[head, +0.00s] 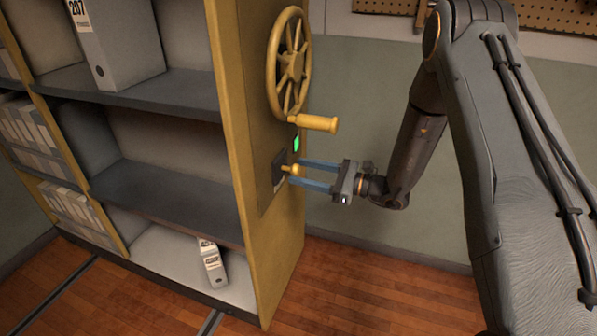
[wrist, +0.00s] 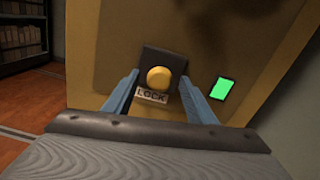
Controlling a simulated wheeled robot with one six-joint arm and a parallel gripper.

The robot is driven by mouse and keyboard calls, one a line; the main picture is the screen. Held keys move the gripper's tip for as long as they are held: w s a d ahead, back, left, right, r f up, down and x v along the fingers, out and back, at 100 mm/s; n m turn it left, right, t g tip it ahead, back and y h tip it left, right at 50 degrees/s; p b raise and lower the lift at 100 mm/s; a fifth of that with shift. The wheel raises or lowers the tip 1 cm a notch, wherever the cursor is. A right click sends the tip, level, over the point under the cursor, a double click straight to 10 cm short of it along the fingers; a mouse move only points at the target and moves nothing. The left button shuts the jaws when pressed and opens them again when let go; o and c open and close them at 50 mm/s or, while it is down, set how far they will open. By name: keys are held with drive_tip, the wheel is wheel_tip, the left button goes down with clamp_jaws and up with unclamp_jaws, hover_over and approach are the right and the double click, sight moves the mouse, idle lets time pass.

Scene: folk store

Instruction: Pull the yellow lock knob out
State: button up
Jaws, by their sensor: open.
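The yellow lock knob (head: 291,170) sticks out of a dark plate on the end panel of the yellow shelf unit, below the handwheel. In the wrist view the round knob (wrist: 159,78) sits on the dark plate (wrist: 163,62) above a label reading LOCK (wrist: 152,96). My gripper (head: 303,173) is open, with its blue fingers reaching toward the panel on either side of the knob. In the wrist view the fingers of my gripper (wrist: 157,98) stand left and right of the knob, with gaps visible between them and it.
A yellow spoked handwheel (head: 290,65) with a protruding handle (head: 314,123) is just above my gripper. A green lit indicator (head: 296,142) is beside the lock plate. Grey shelves (head: 165,190) hold binders at left. Floor rails (head: 55,290) run in front. Free floor lies at right.

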drive_tip(key=shift+x, duration=1)
drive_tip(key=shift+c, duration=0.2)
